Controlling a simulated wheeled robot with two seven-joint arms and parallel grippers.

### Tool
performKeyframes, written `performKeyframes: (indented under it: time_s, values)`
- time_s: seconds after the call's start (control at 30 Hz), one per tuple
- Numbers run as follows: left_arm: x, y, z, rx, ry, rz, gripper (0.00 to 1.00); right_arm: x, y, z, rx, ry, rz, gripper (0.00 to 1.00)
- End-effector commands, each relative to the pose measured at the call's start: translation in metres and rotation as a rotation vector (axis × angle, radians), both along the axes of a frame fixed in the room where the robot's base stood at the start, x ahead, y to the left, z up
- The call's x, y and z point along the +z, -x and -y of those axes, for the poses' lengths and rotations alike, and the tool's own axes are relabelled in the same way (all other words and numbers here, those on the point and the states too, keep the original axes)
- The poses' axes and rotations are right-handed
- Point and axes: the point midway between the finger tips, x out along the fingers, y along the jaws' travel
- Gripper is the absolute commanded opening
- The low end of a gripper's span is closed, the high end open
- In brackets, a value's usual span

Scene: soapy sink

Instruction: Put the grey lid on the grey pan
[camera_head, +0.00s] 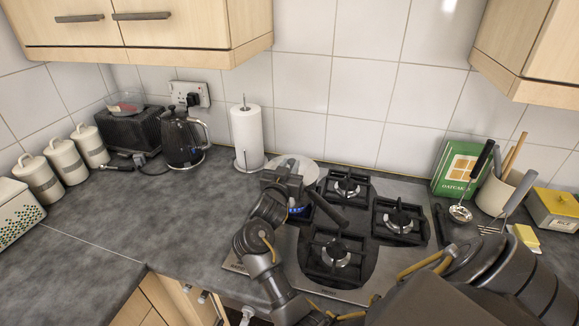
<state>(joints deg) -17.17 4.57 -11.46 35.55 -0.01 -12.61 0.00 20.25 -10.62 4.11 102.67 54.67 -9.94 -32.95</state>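A round, pale grey, shiny thing (309,171) sits at the back left of the hob, behind my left gripper. It looks like the grey pan or its lid, but I cannot tell which. A dark handle-like bar (328,208) sticks out to the lower right from beside the gripper; I cannot tell what it belongs to. My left gripper (284,184) is in front of and over the round thing's left side. Its fingertips are hidden, so its opening does not show. My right arm fills the lower right, and its gripper cannot be made out.
The black-grated hob (376,256) fills the centre. A paper towel roll (247,138) and kettle (183,140) stand to the left. A green box (460,168), utensil pot (494,194) and ladle (461,212) are at the right.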

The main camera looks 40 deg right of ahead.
Motion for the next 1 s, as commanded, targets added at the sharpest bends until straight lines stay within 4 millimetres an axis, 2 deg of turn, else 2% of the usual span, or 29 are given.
performKeyframes:
  time_s: [0.1,0.13,0.3,0.5,0.67,1.0]
  values:
    - [0.0,0.0,0.0,0.0,0.0,0.0,0.55,0.0006,-0.0001,-0.0001,0.0,0.0,0.001,0.0]
    - [0.0,0.0001,0.0,0.0,0.0,0.0,0.55,0.0006,-0.0001,-0.0001,0.0,0.0,0.001,0.26]
    - [0.0,0.0001,0.0001,0.0,0.0,0.0,0.55,0.0004,-0.0001,-0.0001,0.0,0.0,0.001,0.49]
    - [0.0,0.0002,0.0001,0.0,0.0,0.0,0.55,0.0002,0.0,0.0,0.0,0.0,0.0,0.49]
    - [-0.0001,0.0003,0.0,0.0,0.0,0.0,0.55,-0.0005,0.0001,0.0,0.0,-0.001,-0.001,0.7]
    - [0.0014,0.0004,-0.0001,0.0,0.0,-0.001,0.55,0.0013,0.0001,-0.0001,0.0,0.0,0.0,0.71]
